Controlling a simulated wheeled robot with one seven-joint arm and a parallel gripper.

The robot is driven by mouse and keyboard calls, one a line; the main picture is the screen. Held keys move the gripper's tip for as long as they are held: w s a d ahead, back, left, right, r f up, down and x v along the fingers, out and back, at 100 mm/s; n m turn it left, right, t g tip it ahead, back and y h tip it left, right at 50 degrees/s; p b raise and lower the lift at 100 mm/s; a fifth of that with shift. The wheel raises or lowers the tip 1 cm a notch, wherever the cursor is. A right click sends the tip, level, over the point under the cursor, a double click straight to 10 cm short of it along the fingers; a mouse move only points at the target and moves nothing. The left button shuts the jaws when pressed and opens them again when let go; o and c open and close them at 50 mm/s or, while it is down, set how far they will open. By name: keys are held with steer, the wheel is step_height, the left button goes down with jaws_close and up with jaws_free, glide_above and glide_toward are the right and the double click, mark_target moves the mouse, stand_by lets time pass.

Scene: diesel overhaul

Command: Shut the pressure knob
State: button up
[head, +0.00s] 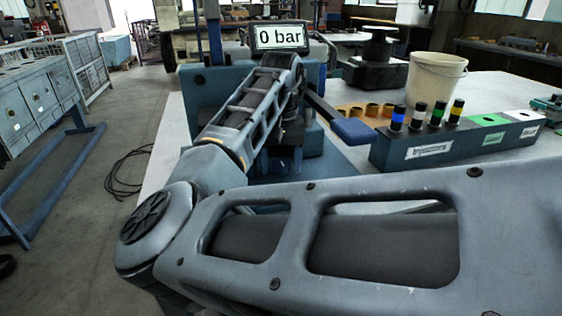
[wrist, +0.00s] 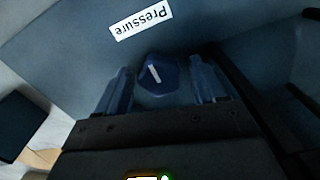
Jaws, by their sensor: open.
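The pressure knob (wrist: 157,74) is a dark blue round knob with a pale line mark, on a blue-grey panel in the wrist view. The line on it is tilted a little from upright in the picture. A white "Pressure" label (wrist: 141,20) shows upside down above it. My gripper (wrist: 158,82) is open, with one finger on each side of the knob; I cannot tell whether they touch it. In the head view my arm hides the knob and the gripper. The display (head: 280,37) on the test stand reads "0 bar".
A blue lever (head: 352,130) sticks out right of the stand. A dark injector rack (head: 455,142) with several injectors stands on the table at right.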

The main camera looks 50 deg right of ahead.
mark_target(281, 161)
steer(key=shift+r, duration=0.1)
step_height(281, 161, up, 8)
steer(key=shift+f, duration=0.15)
stand_by(0.9)
